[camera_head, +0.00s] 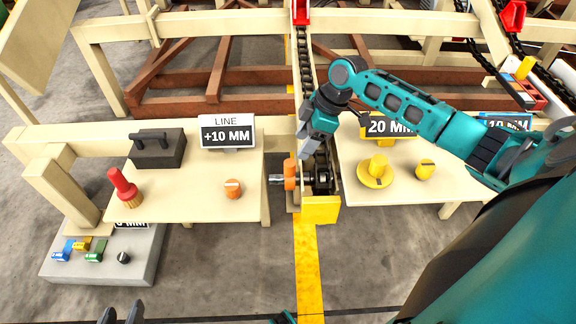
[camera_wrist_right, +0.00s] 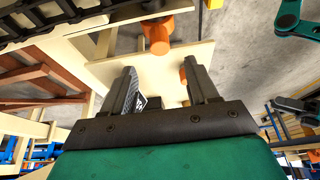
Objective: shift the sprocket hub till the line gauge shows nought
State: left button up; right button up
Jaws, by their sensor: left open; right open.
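The line gauge (camera_head: 227,135) is a white sign on the left table and reads +10 MM. The dark sprocket hub (camera_head: 321,180) sits on its shaft between the two tables, at the near end of the chain, with an orange collar (camera_head: 290,174) on its left. My right gripper (camera_head: 305,146) is open, just above and behind the hub; I cannot tell if it touches. In the right wrist view its fingers (camera_wrist_right: 162,82) stand apart with nothing gripped, and an orange part (camera_wrist_right: 157,36) shows beyond them. My left gripper (camera_head: 121,314) is open at the bottom edge, away from the hub.
The left table (camera_head: 190,205) holds a black handled block (camera_head: 158,147), a red-handled brush (camera_head: 123,186) and an orange cylinder (camera_head: 232,189). The right table holds yellow parts (camera_head: 375,175) and a 20 MM sign (camera_head: 390,125), partly behind my arm.

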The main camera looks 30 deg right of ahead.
aim_at(291, 163)
jog(key=b+x, duration=0.2)
jog(key=x, duration=0.7)
jog(key=shift+w+f, duration=0.1)
jog(key=shift+f, duration=0.1)
pick_arm(q)
jog(key=f, duration=0.3)
jog(key=shift+s+f, duration=0.2)
jog(key=shift+f, duration=0.05)
pick_arm(e)
jog(key=shift+c, duration=0.2)
jog(key=c, duration=0.3)
grip_shut()
